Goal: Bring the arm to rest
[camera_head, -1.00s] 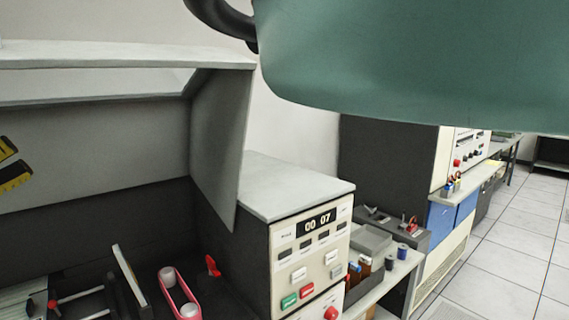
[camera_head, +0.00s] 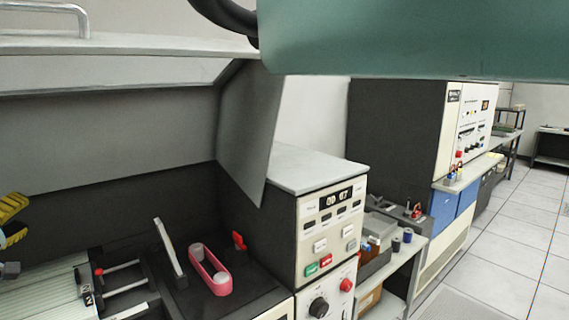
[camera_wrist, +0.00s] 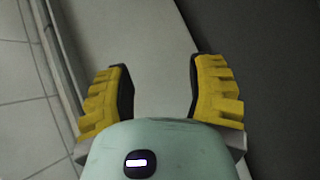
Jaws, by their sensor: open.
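My gripper (camera_wrist: 160,88) shows in the wrist view with its two yellow ridged fingers spread wide apart and nothing between them. Beyond the fingers are a pale flat surface and a dark panel. In the head view, part of a yellow finger (camera_head: 12,220) shows at the left edge, in front of the grey hood of the machine. A large teal part of my arm (camera_head: 415,40) crosses the top right of the head view. The rest of the arm is out of view or cut off.
The card machine's grey hood (camera_head: 110,130) stands over a dark bed with a pink-red loop-shaped holder (camera_head: 222,284). A control box (camera_head: 325,215) with a counter stands to its right. A side shelf (camera_head: 410,262) holds small items. Tiled floor (camera_head: 500,270) is clear at right.

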